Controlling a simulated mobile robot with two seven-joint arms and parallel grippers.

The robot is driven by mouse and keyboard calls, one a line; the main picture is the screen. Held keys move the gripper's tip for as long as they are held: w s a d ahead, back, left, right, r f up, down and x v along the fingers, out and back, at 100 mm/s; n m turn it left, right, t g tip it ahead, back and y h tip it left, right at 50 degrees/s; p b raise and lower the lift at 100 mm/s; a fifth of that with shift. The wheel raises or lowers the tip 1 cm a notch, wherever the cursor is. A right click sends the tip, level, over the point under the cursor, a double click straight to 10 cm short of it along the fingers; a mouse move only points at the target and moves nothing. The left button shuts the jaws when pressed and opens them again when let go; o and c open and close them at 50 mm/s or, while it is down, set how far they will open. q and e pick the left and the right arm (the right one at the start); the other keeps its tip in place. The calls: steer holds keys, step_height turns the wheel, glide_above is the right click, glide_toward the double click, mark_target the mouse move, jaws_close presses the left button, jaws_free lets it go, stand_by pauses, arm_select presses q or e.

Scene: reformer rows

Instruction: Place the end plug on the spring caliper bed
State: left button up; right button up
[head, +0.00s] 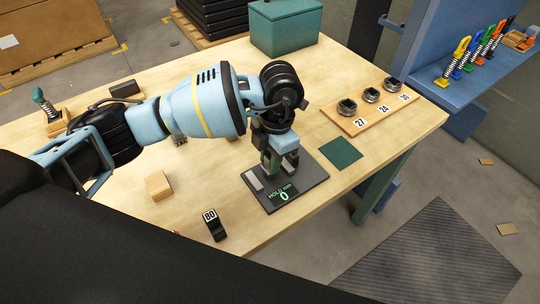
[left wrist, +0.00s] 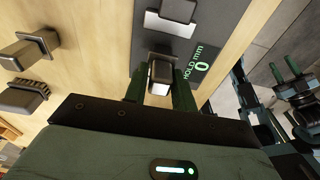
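The spring caliper bed (head: 308,190) is a dark plate on the table, with a green "HOLD mm 0" readout on its front edge. It also shows at the top of the left wrist view (left wrist: 206,22), where a grey block (left wrist: 178,10) stands on a light plate. My left gripper (head: 281,166) is low over the bed. In the left wrist view its green fingers are shut on a small pale metallic block (left wrist: 160,74), which looks like the end plug. Whether this touches the bed is hidden. A dark part with two green prongs (left wrist: 284,72), apparently my right gripper, is beyond the table edge.
A wooden board (head: 362,118) marked 27, 24, 30 holds round dark pieces. A green mat (head: 340,153) lies right of the bed. A black "80" piece (head: 215,228), a wooden block (head: 158,186) and a green box (head: 286,30) are also on the table.

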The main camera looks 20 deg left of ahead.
arm_select(q)
steer(key=o, duration=0.3)
steer(key=shift+r, duration=0.1)
step_height(320, 180, up, 12)
steer(key=w, duration=0.1)
steer(key=shift+d, duration=0.4)
